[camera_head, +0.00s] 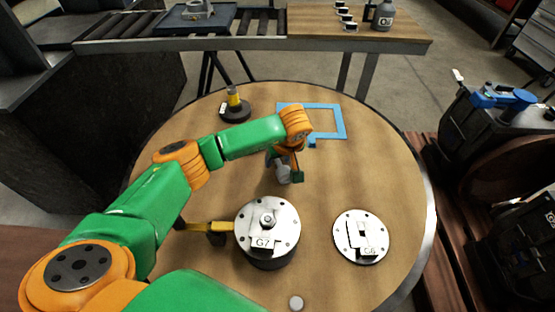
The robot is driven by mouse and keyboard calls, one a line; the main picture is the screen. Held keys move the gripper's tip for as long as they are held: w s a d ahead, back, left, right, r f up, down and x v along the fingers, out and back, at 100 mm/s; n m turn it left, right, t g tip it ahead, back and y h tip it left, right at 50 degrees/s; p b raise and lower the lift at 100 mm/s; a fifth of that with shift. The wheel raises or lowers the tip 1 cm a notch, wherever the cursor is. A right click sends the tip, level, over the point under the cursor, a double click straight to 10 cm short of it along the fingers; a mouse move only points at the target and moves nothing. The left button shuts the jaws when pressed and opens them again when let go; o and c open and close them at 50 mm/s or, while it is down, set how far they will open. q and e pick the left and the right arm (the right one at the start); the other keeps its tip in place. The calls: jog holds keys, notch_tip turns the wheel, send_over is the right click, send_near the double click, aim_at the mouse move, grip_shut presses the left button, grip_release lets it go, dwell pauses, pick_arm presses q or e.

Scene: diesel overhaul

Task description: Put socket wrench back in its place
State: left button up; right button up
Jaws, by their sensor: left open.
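My left gripper (288,176) points down over the middle of the round table, open. A small grey piece shows between or just under its fingers; I cannot tell whether it is part of the gripper or a separate thing. A yellow bar with dark ends (204,227) lies left of the round plate marked G7, partly hidden by my arm. It may be the socket wrench, but I cannot tell for sure. A black round base with a yellow and grey upright piece (234,105) stands at the back left of the table. My right gripper is not in view.
The round table (398,200) also holds a blue frame (338,122) at the back, the G7 plate on a dark drum (283,217) in front and a flat disc with a label (346,245) at right. A bench (300,43) stands behind.

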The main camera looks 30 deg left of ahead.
pick_arm(q)
grip_shut()
jog(key=shift+r, duration=0.1)
dwell(1.2)
